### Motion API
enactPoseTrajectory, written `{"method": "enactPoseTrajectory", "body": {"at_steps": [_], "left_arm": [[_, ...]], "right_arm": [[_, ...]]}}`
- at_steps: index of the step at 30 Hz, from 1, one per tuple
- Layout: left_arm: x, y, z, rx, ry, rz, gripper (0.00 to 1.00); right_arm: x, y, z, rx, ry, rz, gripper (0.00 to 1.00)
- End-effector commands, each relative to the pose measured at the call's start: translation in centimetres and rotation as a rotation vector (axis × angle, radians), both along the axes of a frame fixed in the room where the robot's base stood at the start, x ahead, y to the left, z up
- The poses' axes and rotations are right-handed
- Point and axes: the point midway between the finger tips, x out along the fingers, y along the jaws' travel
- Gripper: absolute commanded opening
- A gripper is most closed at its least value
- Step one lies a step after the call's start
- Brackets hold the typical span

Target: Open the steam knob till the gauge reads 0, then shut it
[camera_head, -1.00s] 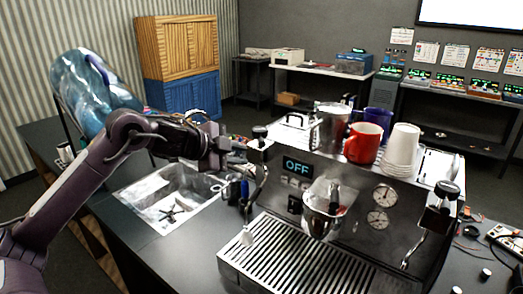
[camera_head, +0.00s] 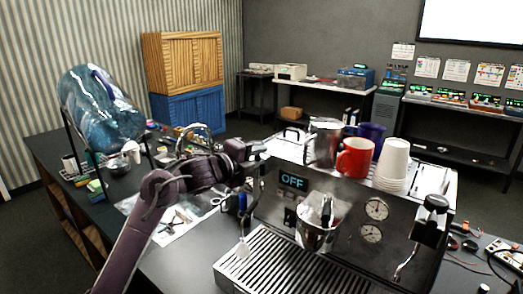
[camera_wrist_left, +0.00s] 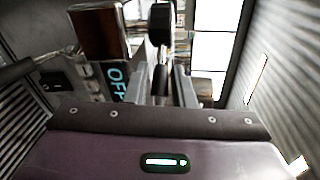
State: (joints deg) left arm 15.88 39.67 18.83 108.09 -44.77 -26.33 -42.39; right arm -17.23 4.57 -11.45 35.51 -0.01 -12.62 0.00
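The brewer (camera_head: 345,195) is a steel espresso machine; its display (camera_head: 293,181) reads OFF. Two round gauges (camera_head: 377,209) (camera_head: 371,233) sit on its front, their needles too small to read. My left gripper (camera_head: 256,153) is at the machine's upper left corner and covers the left steam knob in the head view. In the left wrist view a black knob (camera_wrist_left: 161,22) stands just ahead of the fingers (camera_wrist_left: 163,82), which are apart with a gap between them. I cannot tell whether they touch it. Another black knob (camera_head: 436,203) is at the machine's right. My right gripper is out of view.
A red mug (camera_head: 355,158), stacked white cups (camera_head: 393,165), a blue mug and a metal pitcher (camera_head: 323,143) stand on the machine's top. A steel jug (camera_head: 315,235) is at its front. A large water bottle (camera_head: 100,108) is at left. Tools lie on a white sheet.

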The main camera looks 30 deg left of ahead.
Motion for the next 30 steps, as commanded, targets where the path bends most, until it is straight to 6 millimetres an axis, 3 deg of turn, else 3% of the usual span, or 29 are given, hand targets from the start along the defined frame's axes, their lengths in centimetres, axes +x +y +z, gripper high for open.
{"method": "enactPoseTrajectory", "body": {"at_steps": [6, 14, 19, 30], "left_arm": [[1.8, -0.2, -0.2, -0.002, 0.0, 0.001, 0.23], [1.9, -0.2, -0.3, 0.0, 0.0, 0.0, 0.23], [1.8, -0.2, -0.3, 0.0, 0.0, 0.0, 0.0], [2.0, -0.2, -0.4, 0.001, 0.001, 0.004, 0.0]], "right_arm": [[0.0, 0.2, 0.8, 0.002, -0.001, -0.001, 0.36], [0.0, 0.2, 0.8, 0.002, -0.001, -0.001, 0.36], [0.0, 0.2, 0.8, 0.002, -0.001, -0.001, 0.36], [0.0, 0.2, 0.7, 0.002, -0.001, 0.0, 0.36]]}}
